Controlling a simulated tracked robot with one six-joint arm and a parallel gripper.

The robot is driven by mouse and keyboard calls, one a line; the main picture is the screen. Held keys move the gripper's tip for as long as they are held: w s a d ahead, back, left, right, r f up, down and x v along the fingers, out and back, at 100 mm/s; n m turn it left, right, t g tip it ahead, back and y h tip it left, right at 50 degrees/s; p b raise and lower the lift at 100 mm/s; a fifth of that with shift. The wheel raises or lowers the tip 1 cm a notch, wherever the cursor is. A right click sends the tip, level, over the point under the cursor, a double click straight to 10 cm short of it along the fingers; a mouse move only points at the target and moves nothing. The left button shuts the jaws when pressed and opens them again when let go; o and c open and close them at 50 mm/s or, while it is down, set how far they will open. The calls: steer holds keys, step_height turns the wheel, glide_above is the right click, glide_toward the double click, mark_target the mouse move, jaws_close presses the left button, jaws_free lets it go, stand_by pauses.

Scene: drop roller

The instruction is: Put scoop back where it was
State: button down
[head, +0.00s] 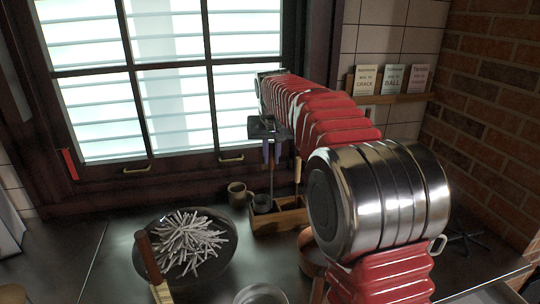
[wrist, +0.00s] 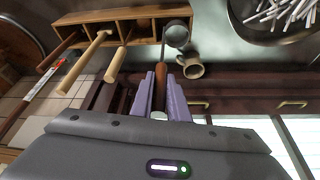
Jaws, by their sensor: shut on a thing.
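My gripper, with purple fingers (head: 271,150), is shut on the brown handle of the scoop. In the wrist view the fingers (wrist: 160,98) close around the handle (wrist: 161,73). The scoop's dark round bowl (wrist: 177,36) hangs below on a thin metal shank. In the head view the bowl (head: 262,203) appears at the left end of the wooden holder (head: 291,223). The holder also shows in the wrist view (wrist: 105,16), with several compartments. I cannot tell whether the scoop touches the holder or is over or beside it.
Other wooden-handled tools (wrist: 84,62) stand in the holder. A mug (head: 237,194) is close to the scoop's left. A wide dark bowl (head: 144,270) of pale sticks sits in front left. The window (head: 170,80) is behind. Small boxes (head: 393,80) stand on a wall shelf.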

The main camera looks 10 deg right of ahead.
steer(key=c, duration=1.7)
jaws_free()
steer(key=shift+r, duration=0.6)
steer(key=v, duration=1.2)
steer(key=s+a+f+n, duration=0.1)
steer(key=s+f, duration=0.2)
steer(key=s, duration=0.7)
steer(key=s+f, duration=0.2)
steer(key=s, duration=0.8)
steer(key=shift+n+t+y, duration=0.5)
steer(key=shift+n+t, duration=0.1)
steer(key=shift+n, duration=0.1)
steer(key=s+f, duration=0.4)
steer(key=s, duration=0.1)
steer(key=s+f, duration=0.5)
steer(key=s+a+f, duration=0.1)
steer(key=s+f, duration=0.3)
steer(key=s, duration=0.1)
steer(key=shift+s+f, duration=0.3)
steer(key=shift+f, duration=0.1)
